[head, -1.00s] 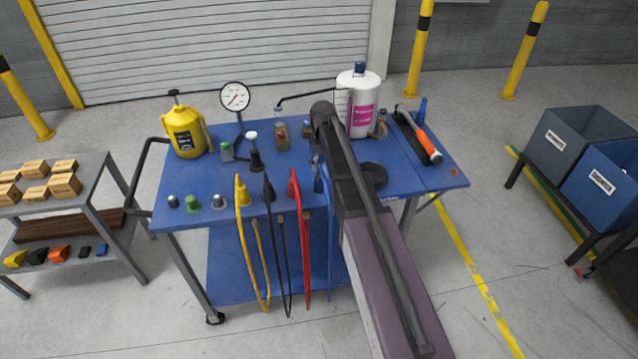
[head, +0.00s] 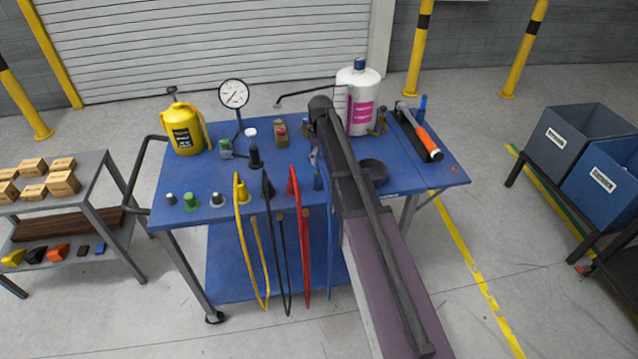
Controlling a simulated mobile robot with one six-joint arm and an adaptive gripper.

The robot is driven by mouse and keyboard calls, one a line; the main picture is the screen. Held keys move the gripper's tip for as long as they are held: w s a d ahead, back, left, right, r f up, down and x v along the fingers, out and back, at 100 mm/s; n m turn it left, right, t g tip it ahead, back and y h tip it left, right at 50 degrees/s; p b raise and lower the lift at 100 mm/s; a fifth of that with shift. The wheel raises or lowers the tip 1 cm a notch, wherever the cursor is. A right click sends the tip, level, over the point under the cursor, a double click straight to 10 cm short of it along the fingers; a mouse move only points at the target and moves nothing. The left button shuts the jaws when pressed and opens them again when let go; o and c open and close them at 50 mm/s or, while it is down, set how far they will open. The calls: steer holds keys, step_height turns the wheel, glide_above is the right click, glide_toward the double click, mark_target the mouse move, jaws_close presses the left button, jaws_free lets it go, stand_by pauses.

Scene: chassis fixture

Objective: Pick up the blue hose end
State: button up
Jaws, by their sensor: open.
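The blue hose end (head: 318,182) is a small blue fitting near the front edge of the blue cart top, just left of my arm. Its blue hose (head: 331,245) hangs down the cart's front, partly behind my arm. My gripper (head: 315,158) is mostly hidden by my arm. Only a small part peeks out on the arm's left side, close behind and above the blue hose end in the picture. It is open. I cannot tell whether it touches the fitting.
Red (head: 304,240), black (head: 280,250) and yellow (head: 257,265) hoses hang to the left. A white-and-pink canister (head: 359,98), a dark round cup (head: 374,172) and an orange-handled hammer (head: 428,143) are on the right. A gauge (head: 234,94) and yellow can (head: 184,130) stand on the left.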

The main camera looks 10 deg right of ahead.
mark_target(320, 173)
steer(key=shift+f+b, duration=3.25)
steer(key=shift+f, duration=0.35)
steer(key=f+b, duration=0.1)
steer(key=a+f+b, duration=0.1)
steer(key=f+b, duration=0.1)
steer(key=shift+f+b, duration=0.25)
steer(key=shift+b, duration=0.05)
steer(key=shift+f+b, duration=0.8)
steer(key=shift+f, duration=0.05)
steer(key=shift+s, duration=0.1)
jaws_close()
